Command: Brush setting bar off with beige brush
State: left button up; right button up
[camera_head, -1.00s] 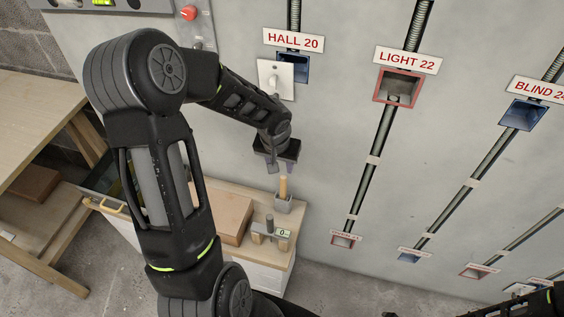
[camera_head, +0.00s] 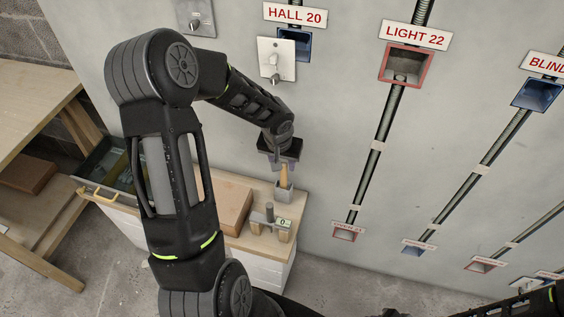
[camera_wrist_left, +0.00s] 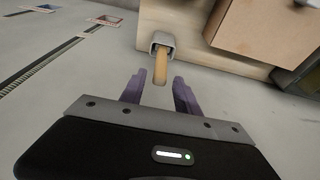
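The beige brush (camera_head: 284,174) stands upright in a small grey holder (camera_head: 284,195) on the cabinet top; only its handle shows and its lower part is hidden. In the left wrist view the handle (camera_wrist_left: 160,68) rises from the holder (camera_wrist_left: 161,42). My left gripper (camera_head: 281,164) is open just above it. Its purple fingers (camera_wrist_left: 158,92) stand either side of the handle's end, with gaps on both sides. A wooden fixture with a grey bar (camera_head: 269,214) and a "0" display stands in front of the holder; it may carry the setting bar.
A brown box (camera_head: 232,208) stands left of the holder on the cabinet. An open drawer (camera_head: 115,165) is further left, beside a wooden table (camera_head: 35,90). The grey wall behind carries conduits, labelled boxes and a switch plate (camera_head: 276,60).

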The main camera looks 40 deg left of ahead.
pick_arm(q)
jog(key=shift+w+f, duration=0.15)
jog(key=shift+f, duration=0.4)
grip_shut()
jog(key=shift+w+p+v, duration=0.25)
jog(key=shift+p+v, duration=0.15)
jog(key=shift+v, duration=0.65)
dwell(0.8)
